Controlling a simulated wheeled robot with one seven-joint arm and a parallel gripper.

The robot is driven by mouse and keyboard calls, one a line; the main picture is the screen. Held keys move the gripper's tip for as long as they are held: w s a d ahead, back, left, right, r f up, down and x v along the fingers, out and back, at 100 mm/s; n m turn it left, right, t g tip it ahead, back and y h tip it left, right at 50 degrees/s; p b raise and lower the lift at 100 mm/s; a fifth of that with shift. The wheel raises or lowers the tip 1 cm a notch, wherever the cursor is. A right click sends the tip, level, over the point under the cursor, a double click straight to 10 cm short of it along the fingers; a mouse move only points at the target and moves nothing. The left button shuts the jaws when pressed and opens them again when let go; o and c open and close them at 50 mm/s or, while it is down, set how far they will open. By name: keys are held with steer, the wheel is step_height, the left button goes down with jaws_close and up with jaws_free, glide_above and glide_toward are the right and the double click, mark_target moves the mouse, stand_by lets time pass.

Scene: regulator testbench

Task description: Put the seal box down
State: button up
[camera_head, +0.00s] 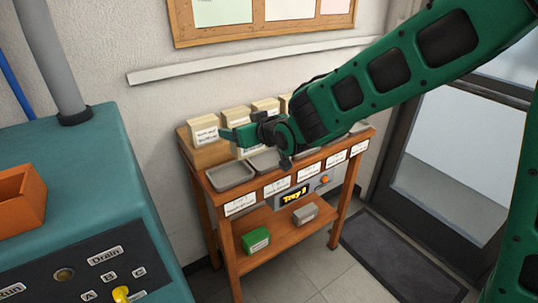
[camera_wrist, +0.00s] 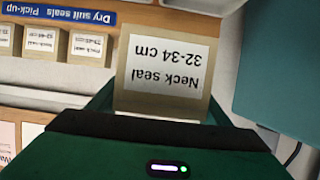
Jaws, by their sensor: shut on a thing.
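My gripper (camera_head: 224,134) is shut on a cream seal box (camera_head: 203,132), at the left end of the wooden stand. In the wrist view the held box (camera_wrist: 162,72) fills the middle between the fingers, and its label reads "Neck seal 32-34 cm" upside down. Whether its underside touches the raised shelf or hangs just clear of it, I cannot tell. Other seal boxes (camera_head: 237,117) stand in a row on the raised shelf to its right, and they also show at the left of the wrist view (camera_wrist: 42,40). My arm hides part of the row.
Grey trays (camera_head: 229,176) line the stand's front (camera_head: 211,194), above a display reading "Tray" and a character I cannot read surely. A green box (camera_head: 256,240) and a grey box (camera_head: 305,213) sit on the lower shelf. A teal machine (camera_head: 75,170) stands at left.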

steer(key=w+d+f, duration=0.1)
steer(key=w+f, duration=0.1)
steer(key=w, duration=0.1)
steer(key=w+d+f, duration=0.2)
steer(key=w, duration=0.1)
steer(key=w+d+f, duration=0.2)
steer(key=w, duration=0.1)
steer(key=shift+w+d+f, duration=0.1)
steer(key=shift+d+f, duration=0.1)
step_height(320, 180, down, 4)
steer(key=shift+f, duration=0.1)
steer(key=o, duration=1.1)
steer(key=shift+s+d+r, duration=0.2)
steer(key=shift+r, duration=0.05)
steer(key=v, duration=1.1)
steer(key=shift+s, duration=0.2)
